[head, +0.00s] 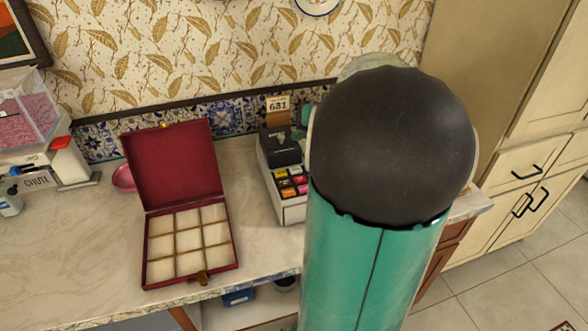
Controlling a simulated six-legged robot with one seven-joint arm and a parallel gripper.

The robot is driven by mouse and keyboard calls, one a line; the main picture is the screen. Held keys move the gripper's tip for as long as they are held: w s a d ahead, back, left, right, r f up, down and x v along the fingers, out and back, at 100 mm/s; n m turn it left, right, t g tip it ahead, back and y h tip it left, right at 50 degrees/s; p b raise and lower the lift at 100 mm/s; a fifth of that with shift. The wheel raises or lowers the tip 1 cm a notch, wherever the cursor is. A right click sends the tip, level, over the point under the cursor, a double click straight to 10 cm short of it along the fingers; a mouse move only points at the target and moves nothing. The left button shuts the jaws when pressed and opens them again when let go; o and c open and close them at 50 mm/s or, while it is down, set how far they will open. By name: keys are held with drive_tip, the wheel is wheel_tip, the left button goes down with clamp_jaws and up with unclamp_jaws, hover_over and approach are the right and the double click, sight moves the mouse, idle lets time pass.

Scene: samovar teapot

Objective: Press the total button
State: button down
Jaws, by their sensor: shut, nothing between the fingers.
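A small white machine (293,213) stands on the counter against the tiled wall, left of my arm. It carries a block of coloured keys (289,182) in yellow, red, pink, orange and dark tones. Their labels are too small to read, so I cannot tell which is the total button. A black unit (281,148) sits behind the keys, and a sign or display reading 681 (277,103) rises at the back. My large teal and black arm hides the area right of the machine. My gripper is hidden behind it.
An open red box (149,248) with a divided cream interior stands left of the machine. A pink dish (123,178) and a white device marked CHUTE (40,180) are farther left. The marble counter (75,250) is clear at front left. Cabinets (540,190) stand at right.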

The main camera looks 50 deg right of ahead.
approach(289, 168)
drive_tip(key=shift+w+d+r+x, duration=0.1)
drive_tip(key=shift+x, duration=0.7)
drive_tip(key=shift+w+d+r+x, duration=0.1)
drive_tip(key=shift+w+x, duration=0.05)
drive_tip(key=shift+x, duration=0.65)
drive_tip(key=shift+w+d+r+x, duration=0.1)
drive_tip(key=shift+r+x, duration=0.05)
drive_tip(key=shift+x, duration=0.7)
drive_tip(key=shift+a, duration=0.15)
drive_tip(key=shift+f, duration=0.4)
drive_tip(key=shift+f, duration=0.35)
idle(0.4)
drive_tip(key=shift+r, duration=0.8)
drive_tip(key=shift+r, duration=2.5)
